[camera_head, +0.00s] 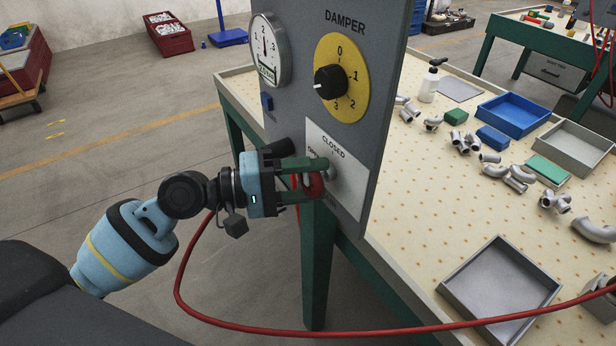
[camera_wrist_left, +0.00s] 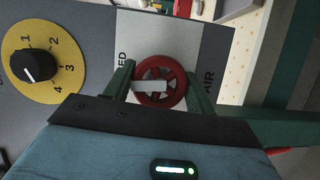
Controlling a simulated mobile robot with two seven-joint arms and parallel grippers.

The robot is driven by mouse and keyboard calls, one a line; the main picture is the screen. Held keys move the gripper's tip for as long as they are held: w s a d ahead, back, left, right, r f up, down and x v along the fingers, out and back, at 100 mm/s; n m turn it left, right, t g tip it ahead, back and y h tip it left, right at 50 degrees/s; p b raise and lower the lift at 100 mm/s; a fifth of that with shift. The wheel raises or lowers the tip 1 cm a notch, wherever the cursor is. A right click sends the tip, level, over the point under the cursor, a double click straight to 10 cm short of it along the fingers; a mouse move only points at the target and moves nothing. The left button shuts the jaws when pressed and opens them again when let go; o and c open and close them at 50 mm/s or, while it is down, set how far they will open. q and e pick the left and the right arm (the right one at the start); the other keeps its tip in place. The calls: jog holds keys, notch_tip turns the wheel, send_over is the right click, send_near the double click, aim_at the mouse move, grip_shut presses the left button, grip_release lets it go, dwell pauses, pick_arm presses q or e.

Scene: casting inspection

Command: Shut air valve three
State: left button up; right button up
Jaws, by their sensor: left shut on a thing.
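A red spoked handwheel (camera_wrist_left: 172,97) sits on a white plate (camera_head: 350,187) low on the grey panel (camera_head: 388,90). The plate reads "CLOSED" in the head view, and part of "AIR" shows in the left wrist view. My left gripper (camera_head: 312,182) has its green fingers on either side of the red wheel, shut on it. In the left wrist view the fingers (camera_wrist_left: 160,88) flank the wheel's rim, and a pale bar crosses its hub. The valve's number is not readable. My right gripper is not in view.
Above are a "DAMPER" dial (camera_head: 341,77) with a black knob and a round gauge (camera_head: 268,50). A red hose (camera_head: 400,331) loops below. Right of the panel, a workbench holds grey castings (camera_head: 520,177), a blue tray (camera_head: 513,112) and an empty grey tray (camera_head: 500,285).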

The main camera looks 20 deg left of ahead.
aim_at(305, 184)
pick_arm(q)
jog(key=shift+m, duration=0.5)
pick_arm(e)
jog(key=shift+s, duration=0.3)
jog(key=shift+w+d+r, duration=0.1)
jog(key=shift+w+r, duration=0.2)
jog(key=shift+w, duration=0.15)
pick_arm(q)
jog(key=o, duration=1)
jog(key=shift+a, duration=0.1)
jog(key=shift+s+a+f, duration=0.15)
jog(key=shift+s+a, duration=0.05)
jog(key=shift+a, duration=0.1)
jog(key=b+v, duration=0.1)
jog(key=v, duration=0.4)
jog(key=shift+s+a+r+b, duration=0.35)
jog(key=shift+s+a+b, duration=0.2)
jog(key=shift+a, duration=0.25)
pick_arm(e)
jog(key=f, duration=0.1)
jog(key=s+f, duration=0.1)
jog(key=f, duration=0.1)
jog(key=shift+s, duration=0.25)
